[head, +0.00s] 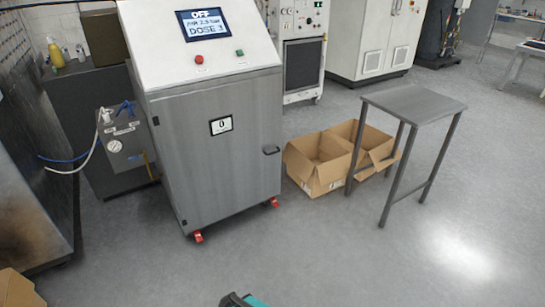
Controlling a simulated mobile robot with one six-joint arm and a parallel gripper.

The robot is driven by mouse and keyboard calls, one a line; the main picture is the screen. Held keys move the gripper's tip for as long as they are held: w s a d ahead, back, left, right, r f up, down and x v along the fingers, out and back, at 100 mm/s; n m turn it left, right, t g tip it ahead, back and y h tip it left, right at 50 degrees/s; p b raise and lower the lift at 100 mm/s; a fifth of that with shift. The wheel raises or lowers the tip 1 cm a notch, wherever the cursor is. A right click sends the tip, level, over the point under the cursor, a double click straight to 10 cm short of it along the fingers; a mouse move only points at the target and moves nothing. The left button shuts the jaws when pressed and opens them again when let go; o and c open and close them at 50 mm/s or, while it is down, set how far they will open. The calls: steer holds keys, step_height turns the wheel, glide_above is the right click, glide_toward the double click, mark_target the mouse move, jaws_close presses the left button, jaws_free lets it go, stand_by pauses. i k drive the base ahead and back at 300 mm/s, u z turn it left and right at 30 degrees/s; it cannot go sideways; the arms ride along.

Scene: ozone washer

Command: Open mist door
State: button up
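The grey metal cabinet (160,180) stands at the left centre in the head view, on small red castors. Its front door (215,170) looks closed, flush with the frame. A small dark handle (271,150) sits at the door's right edge, and hinges show on the left side. Which door is the mist door is not marked legibly.
The sloped white panel carries a screen (204,24) reading OFF, a red button (199,59) and a green one. Open cardboard boxes (318,168) and a grey metal table (416,104) stand to the right. The floor (330,250) in front of the cabinet is clear.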

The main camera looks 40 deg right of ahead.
mark_target(220, 144)
steer(key=z, duration=0.05)
steer(key=i, duration=1)
steer(key=u, duration=0.05)
